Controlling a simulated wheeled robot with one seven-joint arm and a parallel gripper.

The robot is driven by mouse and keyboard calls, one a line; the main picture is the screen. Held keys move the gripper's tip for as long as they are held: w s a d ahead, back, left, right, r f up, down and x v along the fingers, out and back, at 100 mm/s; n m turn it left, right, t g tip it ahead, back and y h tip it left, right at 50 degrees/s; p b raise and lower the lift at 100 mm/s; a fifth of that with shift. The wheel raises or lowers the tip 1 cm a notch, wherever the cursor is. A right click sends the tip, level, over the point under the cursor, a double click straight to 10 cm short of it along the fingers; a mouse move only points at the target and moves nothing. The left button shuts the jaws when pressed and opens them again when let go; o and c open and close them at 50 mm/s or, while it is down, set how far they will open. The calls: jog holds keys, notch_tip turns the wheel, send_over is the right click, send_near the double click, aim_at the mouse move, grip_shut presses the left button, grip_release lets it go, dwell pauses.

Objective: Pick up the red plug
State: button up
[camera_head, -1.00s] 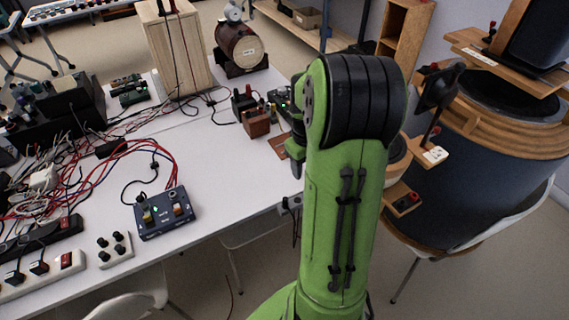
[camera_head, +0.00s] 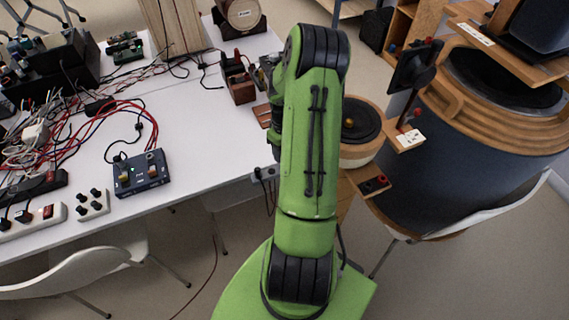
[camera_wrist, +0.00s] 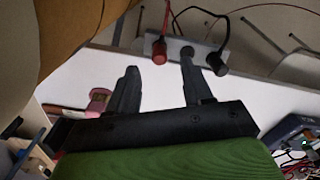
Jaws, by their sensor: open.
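In the wrist view the red plug (camera_wrist: 159,49), with a red cable, sits at the left end of a grey strip (camera_wrist: 198,51) at the white table's edge. A black plug (camera_wrist: 218,63) with a black cable is at its right end. My gripper (camera_wrist: 159,62) is open, with the red plug in line with the gap between its fingers, near the tips. I cannot tell whether the fingers touch it. The right fingertip overlaps the strip between the plugs. In the head view my green arm hides the gripper, and I cannot make out the red plug.
The white table (camera_head: 205,150) holds a blue control box (camera_head: 141,173), tangled cables and a wooden-ended device (camera_head: 240,88). A large wood-topped drum speaker (camera_head: 460,160) stands at the right. A brown curved surface (camera_wrist: 80,30) is close at the wrist view's upper left.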

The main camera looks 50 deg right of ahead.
notch_tip(320, 180, down, 6)
jog(key=shift+r+b, duration=0.15)
jog(key=shift+b, duration=0.35)
jog(key=shift+r, duration=0.1)
grip_shut()
